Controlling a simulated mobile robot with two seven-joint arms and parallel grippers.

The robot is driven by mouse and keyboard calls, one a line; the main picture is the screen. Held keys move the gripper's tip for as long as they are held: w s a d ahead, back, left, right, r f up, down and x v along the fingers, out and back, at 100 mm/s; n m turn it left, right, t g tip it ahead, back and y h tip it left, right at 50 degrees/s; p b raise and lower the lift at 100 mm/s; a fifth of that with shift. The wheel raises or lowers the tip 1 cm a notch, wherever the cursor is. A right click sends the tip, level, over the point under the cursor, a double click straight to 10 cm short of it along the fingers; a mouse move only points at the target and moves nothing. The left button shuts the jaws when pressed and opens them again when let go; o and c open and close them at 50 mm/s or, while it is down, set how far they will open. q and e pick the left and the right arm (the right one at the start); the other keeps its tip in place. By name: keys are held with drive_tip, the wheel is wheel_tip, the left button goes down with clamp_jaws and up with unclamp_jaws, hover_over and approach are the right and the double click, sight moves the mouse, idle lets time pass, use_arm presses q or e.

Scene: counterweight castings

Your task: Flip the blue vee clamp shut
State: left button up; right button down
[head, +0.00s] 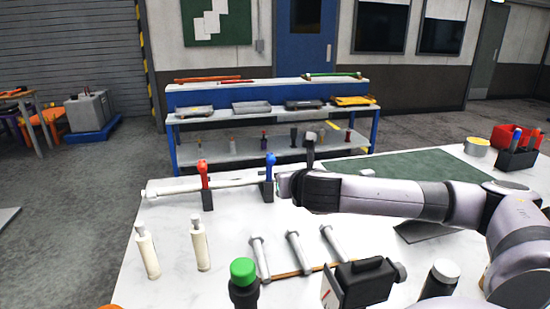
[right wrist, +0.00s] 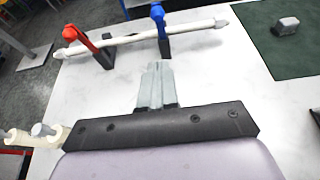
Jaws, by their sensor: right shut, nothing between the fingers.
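The blue vee clamp (head: 269,167) stands with its blue arm upright on a dark vee block; it also shows in the right wrist view (right wrist: 158,15). A long pale bar (head: 235,184) runs through this block and the one of the red clamp (head: 203,175) to its left. My left gripper is not in view.
Two cream cylinders (head: 200,245) stand at the left of the white table (head: 170,215). Several grey bolts (head: 260,258) lie on a wooden strip in front. A green-capped bottle (head: 243,272) is at the front edge. A green mat (head: 400,168) lies behind my right arm.

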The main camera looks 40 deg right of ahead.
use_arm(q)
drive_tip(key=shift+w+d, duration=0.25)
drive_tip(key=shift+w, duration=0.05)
use_arm(e)
drive_tip(key=shift+w+d, duration=0.25)
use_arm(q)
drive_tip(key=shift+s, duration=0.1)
use_arm(e)
drive_tip(key=shift+r, duration=0.1)
drive_tip(key=p, duration=0.1)
approach(272, 162)
wheel_tip(272, 162, down, 3)
drive_tip(key=w+d, duration=0.2)
drive_tip(key=w, duration=0.1)
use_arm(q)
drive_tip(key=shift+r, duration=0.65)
use_arm(e)
drive_tip(key=shift+w+d+r, duration=0.1)
drive_tip(key=shift+w+d, duration=0.15)
drive_tip(key=shift+w, duration=0.25)
drive_tip(key=shift+w+d+r, duration=0.1)
drive_tip(key=shift+w+d, duration=0.1)
drive_tip(key=shift+w, duration=0.35)
